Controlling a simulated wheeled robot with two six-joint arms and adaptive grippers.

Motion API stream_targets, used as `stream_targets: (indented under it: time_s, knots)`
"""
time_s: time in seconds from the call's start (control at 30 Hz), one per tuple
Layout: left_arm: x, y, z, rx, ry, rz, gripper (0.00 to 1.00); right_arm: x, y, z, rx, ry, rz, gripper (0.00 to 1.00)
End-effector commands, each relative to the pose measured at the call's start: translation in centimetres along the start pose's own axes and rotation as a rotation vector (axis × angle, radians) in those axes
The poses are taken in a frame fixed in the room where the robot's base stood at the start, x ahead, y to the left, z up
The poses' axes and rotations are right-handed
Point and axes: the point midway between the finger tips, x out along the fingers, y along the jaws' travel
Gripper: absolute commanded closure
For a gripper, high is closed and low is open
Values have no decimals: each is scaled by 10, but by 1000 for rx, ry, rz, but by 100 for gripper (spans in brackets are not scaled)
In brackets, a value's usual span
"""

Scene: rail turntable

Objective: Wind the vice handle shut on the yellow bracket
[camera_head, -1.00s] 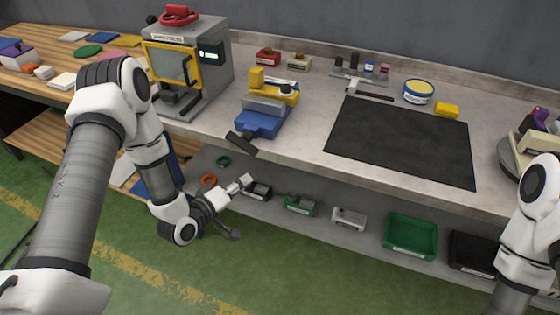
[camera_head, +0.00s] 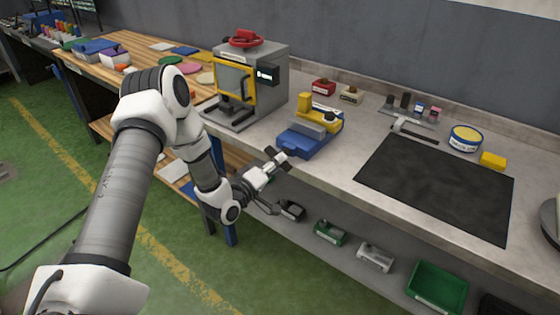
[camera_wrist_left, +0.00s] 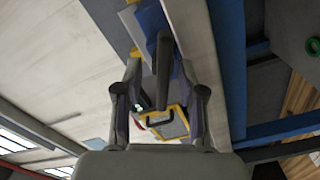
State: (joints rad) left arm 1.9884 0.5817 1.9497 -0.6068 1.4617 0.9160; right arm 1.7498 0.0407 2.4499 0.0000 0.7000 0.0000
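The blue vice (camera_head: 303,146) is at the front edge of the grey bench, with the yellow bracket (camera_head: 318,118) at its jaws. I cannot tell how tightly the jaws sit on the bracket. The dark bar handle (camera_head: 277,158) sticks out over the bench's front edge. My left gripper (camera_head: 268,174) is just below and in front of the handle. In the left wrist view its two fingers (camera_wrist_left: 162,98) are spread, with the dark handle (camera_wrist_left: 163,68) showing between them; contact is not visible. The blue vice (camera_wrist_left: 150,20) is beyond. My right gripper is out of view.
A grey machine with a yellow-framed window (camera_head: 235,83) stands left of the vice. Small items and a green bin (camera_head: 437,288) sit on the lower shelf.

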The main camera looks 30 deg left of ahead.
Motion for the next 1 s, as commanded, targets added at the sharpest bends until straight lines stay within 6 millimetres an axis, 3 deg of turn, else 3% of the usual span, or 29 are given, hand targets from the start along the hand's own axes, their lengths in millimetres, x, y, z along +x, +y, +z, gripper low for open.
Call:
stream_targets:
  time_s: [0.13,0.37,0.47,0.5,1.0]
  knots:
    - [14,0,0,-1,-1,-1,60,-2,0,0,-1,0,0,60]
    - [16,-1,0,-2,0,-2,60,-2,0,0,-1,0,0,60]
    - [16,0,0,-2,0,-1,96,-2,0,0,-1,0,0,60]
    - [16,0,0,-2,0,-1,100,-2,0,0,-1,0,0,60]
    - [16,-1,0,67,1,-1,100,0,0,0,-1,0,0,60]
